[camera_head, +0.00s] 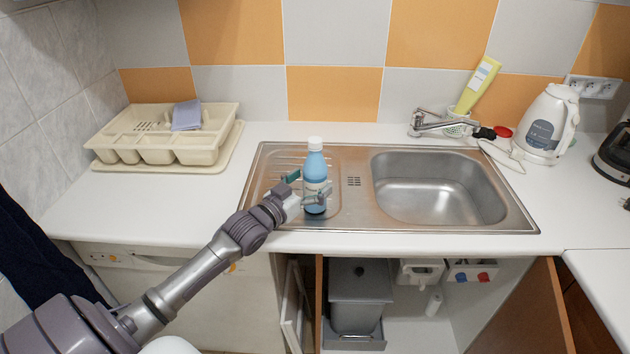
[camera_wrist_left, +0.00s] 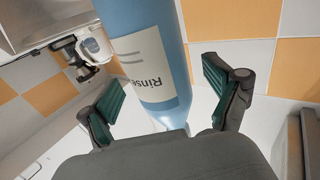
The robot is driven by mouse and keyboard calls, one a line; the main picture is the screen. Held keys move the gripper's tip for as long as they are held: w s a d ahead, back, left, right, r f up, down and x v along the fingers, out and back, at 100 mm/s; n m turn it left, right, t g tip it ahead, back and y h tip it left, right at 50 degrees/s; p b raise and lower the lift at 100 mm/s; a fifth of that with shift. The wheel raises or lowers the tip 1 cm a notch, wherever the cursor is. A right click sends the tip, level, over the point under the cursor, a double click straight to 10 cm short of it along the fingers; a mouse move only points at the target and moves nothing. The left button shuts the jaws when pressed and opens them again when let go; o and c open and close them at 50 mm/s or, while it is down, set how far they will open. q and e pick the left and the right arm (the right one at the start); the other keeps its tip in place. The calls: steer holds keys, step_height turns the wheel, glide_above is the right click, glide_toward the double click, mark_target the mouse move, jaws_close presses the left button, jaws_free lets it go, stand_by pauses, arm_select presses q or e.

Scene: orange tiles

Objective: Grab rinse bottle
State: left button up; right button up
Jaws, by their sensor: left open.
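The rinse bottle (camera_head: 315,168) is light blue with a white cap and a pale label, and stands upright on the sink's draining board. My left gripper (camera_head: 306,187) reaches it from the front left, with fingers around its lower part. In the left wrist view the bottle (camera_wrist_left: 153,60), labelled "Rinse", lies between the two green-padded fingers of the open left gripper (camera_wrist_left: 160,98). Gaps show between the bottle and both pads. My right gripper is not in view.
A steel sink (camera_head: 440,187) is right of the bottle. A beige cutlery tray (camera_head: 165,152) sits at the back left. A faucet (camera_head: 432,122), a yellow bottle (camera_head: 476,84) in a holder and a white kettle (camera_head: 550,122) stand at the back right. The cabinet below is open.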

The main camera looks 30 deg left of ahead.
arm_select(q)
steer(key=shift+w+d, duration=0.1)
steer(key=shift+w, duration=0.7)
steer(key=shift+s, duration=0.15)
steer(key=shift+c, duration=0.7)
steer(key=c, duration=1.3)
steer(key=shift+r, duration=0.1)
steer(key=shift+c, duration=1.2)
